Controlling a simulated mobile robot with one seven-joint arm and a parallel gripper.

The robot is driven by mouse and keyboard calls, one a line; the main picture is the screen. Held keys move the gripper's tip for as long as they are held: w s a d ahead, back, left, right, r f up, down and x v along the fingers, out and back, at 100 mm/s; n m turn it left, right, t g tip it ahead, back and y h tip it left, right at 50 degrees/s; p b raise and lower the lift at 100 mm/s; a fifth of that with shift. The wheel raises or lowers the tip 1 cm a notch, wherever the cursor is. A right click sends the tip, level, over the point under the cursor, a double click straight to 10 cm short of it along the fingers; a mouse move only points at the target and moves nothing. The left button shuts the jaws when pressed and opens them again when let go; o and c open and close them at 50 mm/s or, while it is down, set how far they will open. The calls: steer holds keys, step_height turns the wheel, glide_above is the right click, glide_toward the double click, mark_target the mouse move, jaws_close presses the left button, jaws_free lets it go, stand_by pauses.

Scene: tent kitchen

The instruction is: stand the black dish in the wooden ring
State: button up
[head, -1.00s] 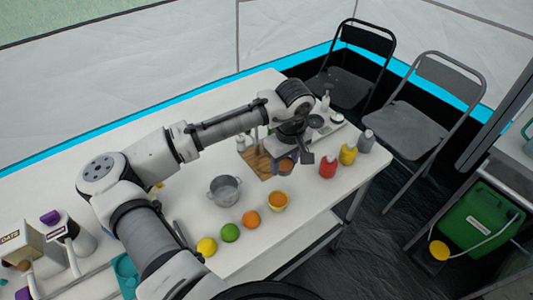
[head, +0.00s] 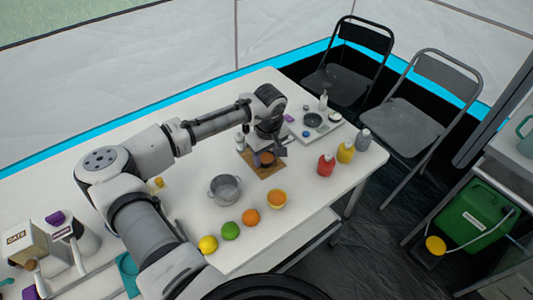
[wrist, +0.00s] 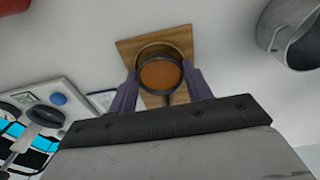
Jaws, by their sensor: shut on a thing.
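The black dish (wrist: 160,76) has a dark rim and an orange-brown inside. My gripper (wrist: 160,84) is shut on it, with one finger on each side. The wooden ring (wrist: 152,49) shows just behind the dish in the wrist view, on a square wooden board (wrist: 126,46). The dish overlaps the ring in this view, and I cannot tell whether it is above it or inside it. In the head view my gripper (head: 267,150) points down over the board (head: 268,174), with the dish (head: 266,159) under it. The arm hides part of the ring there.
A grey pot (head: 225,190) stands left of the board in the head view.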

mark_target(268, 160)
steer(key=o, duration=1.1)
steer(key=shift+f, duration=0.1)
step_height(268, 160, up, 12)
steer(key=b, duration=0.1)
steer(key=shift+s+d+r+b, duration=0.2)
steer(key=shift+s+b, duration=0.2)
steer(key=shift+f, duration=0.1)
